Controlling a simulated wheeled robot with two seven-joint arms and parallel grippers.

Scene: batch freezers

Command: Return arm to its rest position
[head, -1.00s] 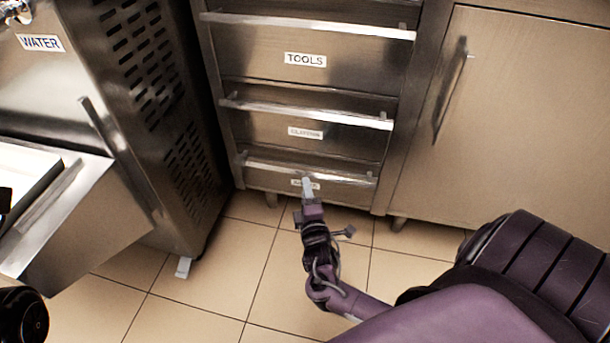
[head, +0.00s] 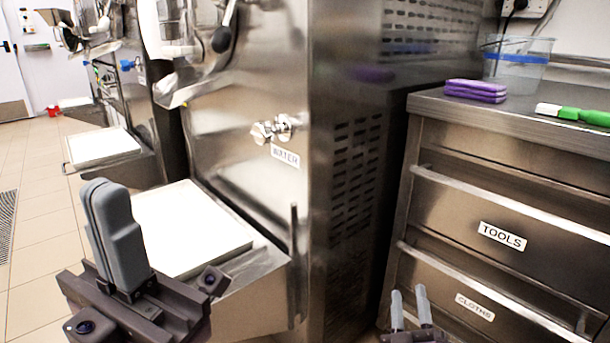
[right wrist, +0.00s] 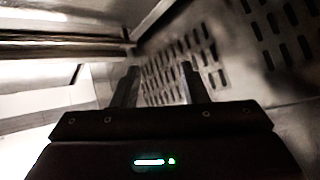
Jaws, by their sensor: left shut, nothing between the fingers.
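My left gripper (head: 118,238) is at the lower left of the head view. Its two grey fingers are together, with nothing between them, and it appears in front of the white tray of the near machine. My right gripper (head: 411,308) is at the bottom edge of the head view, in front of the drawer unit. Its two fingers stand apart with nothing between them. They also show apart and empty in the right wrist view (right wrist: 160,88), with the vented metal panel (right wrist: 165,65) beyond them. Most of both arms is out of view.
The near machine (head: 245,95) has a WATER tap (head: 273,130) and a white tray (head: 190,225). At right, drawers labelled TOOLS (head: 502,236) and CLOTHS (head: 475,307) appear closed.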

